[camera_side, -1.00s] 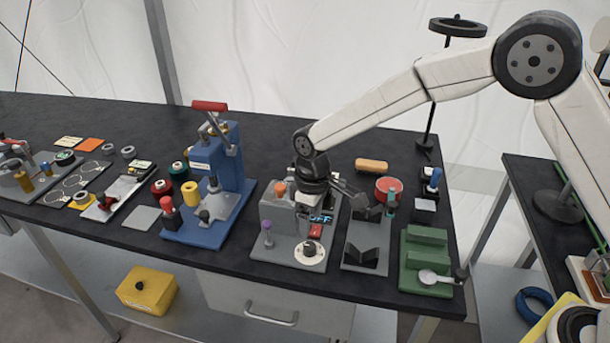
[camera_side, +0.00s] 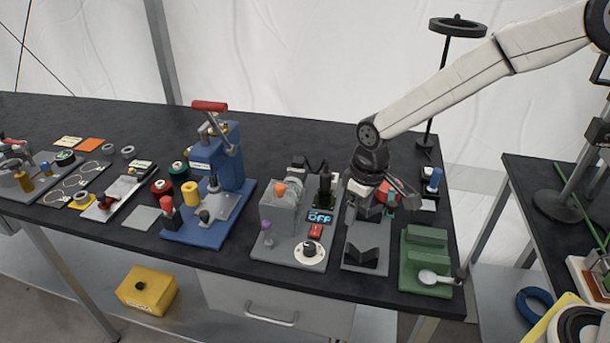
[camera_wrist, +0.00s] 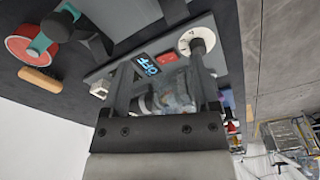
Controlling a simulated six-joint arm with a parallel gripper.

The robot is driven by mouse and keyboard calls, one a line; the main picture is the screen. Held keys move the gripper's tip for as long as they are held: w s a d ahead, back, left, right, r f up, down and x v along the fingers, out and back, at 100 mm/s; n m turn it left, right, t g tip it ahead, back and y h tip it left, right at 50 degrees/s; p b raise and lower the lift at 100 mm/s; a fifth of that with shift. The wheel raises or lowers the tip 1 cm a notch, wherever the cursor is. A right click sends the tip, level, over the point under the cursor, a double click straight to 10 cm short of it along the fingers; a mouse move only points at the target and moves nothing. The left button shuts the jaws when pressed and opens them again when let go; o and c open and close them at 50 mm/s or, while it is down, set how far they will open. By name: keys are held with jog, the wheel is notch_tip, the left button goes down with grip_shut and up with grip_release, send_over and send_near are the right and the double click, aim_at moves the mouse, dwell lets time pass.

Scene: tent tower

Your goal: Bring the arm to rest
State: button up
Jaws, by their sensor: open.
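My gripper (camera_side: 357,212) hangs fingers down over the grey plate with black V-blocks (camera_side: 362,256) in the side view. Its fingers (camera_wrist: 161,62) stand apart in the wrist view with nothing held between them. The grey device with the blue OFF display (camera_side: 320,217) is just left of my gripper. Its red switch (camera_side: 315,231), white dial (camera_side: 308,249) and orange knob (camera_side: 280,188) show clear of the fingers. My gripper hides part of the V-block plate, and I cannot tell the exact gap below the fingertips.
A blue press (camera_side: 229,160) stands left. A black ring stand (camera_side: 457,27) rises behind.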

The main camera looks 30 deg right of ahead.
jog(key=s+d+m+t, duration=0.1)
jog(key=s+d+m, duration=0.3)
jog(key=s+d, duration=0.5)
jog(key=shift+s+d+r+t, duration=0.35)
jog(key=shift+s+d+t, duration=0.05)
jog(key=shift+s, duration=2.1)
